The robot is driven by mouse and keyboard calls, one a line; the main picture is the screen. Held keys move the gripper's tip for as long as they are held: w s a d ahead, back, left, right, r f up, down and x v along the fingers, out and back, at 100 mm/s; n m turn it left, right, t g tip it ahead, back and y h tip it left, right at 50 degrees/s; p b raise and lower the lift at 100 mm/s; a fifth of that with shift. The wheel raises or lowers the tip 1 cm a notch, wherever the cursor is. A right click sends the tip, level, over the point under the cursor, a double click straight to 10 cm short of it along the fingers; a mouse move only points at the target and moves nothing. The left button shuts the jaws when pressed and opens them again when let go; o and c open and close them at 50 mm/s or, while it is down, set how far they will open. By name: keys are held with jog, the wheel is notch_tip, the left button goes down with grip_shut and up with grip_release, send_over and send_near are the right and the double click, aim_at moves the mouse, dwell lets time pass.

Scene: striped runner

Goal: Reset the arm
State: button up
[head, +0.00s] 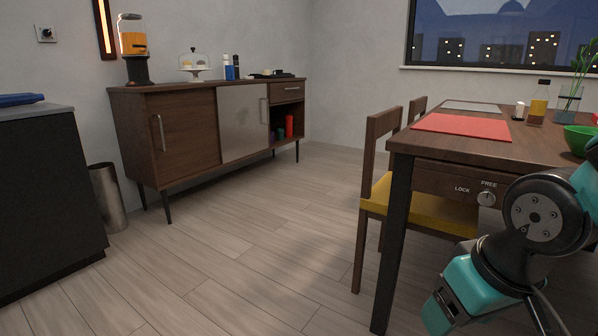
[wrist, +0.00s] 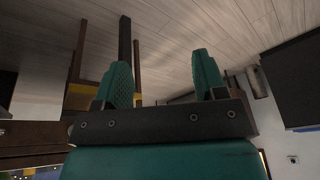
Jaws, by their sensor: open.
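My arm shows at the lower right of the head view, folded low beside the table, with its teal and black links bent. My gripper (wrist: 164,80) shows in the wrist view with its two teal fingers apart and nothing between them. The wrist picture is upside down, with the floor at the top. In the head view the fingertips are not clearly seen.
The dining table (head: 470,145) with a red mat (head: 463,126) and a green bowl (head: 579,139) stands close at right. A chair (head: 376,165) is beside it. A sideboard (head: 190,135) stands at the wall. A bin (head: 108,197) is at left. The middle floor is clear.

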jog(key=s+a+r+n+g+y+p, duration=0.3)
jog(key=s+a+r+n+p, duration=0.15)
jog(key=s+r, duration=0.4)
notch_tip(320, 180, up, 36)
jog(key=p, duration=3.6)
jog(key=shift+w+a+r, duration=0.2)
jog(key=shift+w+a, duration=0.05)
